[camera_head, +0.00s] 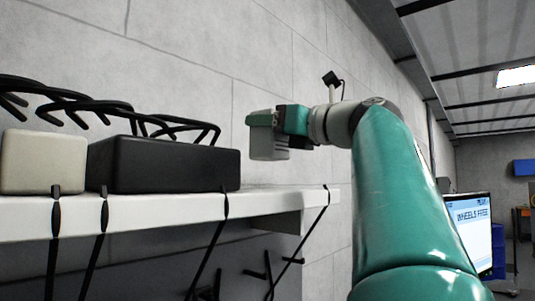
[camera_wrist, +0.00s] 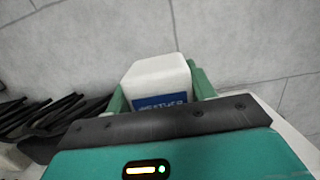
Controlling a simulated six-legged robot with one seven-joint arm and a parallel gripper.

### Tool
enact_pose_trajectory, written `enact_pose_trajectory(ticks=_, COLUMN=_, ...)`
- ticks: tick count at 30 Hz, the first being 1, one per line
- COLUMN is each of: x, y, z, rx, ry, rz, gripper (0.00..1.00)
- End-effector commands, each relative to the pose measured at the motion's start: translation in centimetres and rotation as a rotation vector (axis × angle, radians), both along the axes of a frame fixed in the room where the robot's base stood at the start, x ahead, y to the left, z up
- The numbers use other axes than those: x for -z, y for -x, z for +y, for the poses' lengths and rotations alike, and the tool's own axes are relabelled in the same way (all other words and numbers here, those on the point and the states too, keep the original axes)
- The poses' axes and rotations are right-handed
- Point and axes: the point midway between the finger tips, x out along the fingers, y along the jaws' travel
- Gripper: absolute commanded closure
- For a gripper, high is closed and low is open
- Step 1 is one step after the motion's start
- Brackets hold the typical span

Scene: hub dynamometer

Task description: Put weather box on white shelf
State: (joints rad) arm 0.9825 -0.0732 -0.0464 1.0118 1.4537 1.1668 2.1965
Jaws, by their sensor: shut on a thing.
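The weather box (camera_wrist: 158,76) is a small white box with a blue label reading "WEATHER" in the wrist view. My gripper (camera_wrist: 160,88) is shut on it, with a green finger on each side. In the head view the box (camera_head: 268,143) hangs at the end of my gripper (camera_head: 283,122), above the right part of the white shelf (camera_head: 275,199). A gap shows between the box's underside and the shelf top. The shelf also shows at the right in the wrist view (camera_wrist: 291,130).
A black box (camera_head: 165,165) and a beige box (camera_head: 43,162) stand on the shelf at the left, with black cables or hooks (camera_head: 130,118) behind them. The shelf top right of the black box is clear. A grey block wall (camera_head: 190,55) stands behind. A screen (camera_head: 469,235) is at the right.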

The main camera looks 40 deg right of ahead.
Motion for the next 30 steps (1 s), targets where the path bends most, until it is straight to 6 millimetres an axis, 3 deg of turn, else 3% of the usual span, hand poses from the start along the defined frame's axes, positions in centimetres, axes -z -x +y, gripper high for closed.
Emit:
enact_pose_trajectory(ticks=8, x=2.5, y=-2.0, z=-1.2, rx=0.000, ry=-0.002, rz=0.001, gripper=0.77)
enact_pose_trajectory(ticks=15, x=5.1, y=-1.9, z=-1.2, rx=0.001, ry=-0.001, rz=0.000, gripper=0.77)
enact_pose_trajectory(ticks=28, x=5.7, y=-1.9, z=-1.2, rx=-0.001, ry=-0.001, rz=0.000, gripper=0.77)
enact_pose_trajectory(ticks=29, x=5.7, y=-1.9, z=-1.2, rx=0.000, ry=-0.001, rz=0.000, gripper=0.40)
enact_pose_trajectory(ticks=30, x=5.7, y=-1.9, z=-1.2, rx=0.000, ry=-0.001, rz=0.000, gripper=0.32)
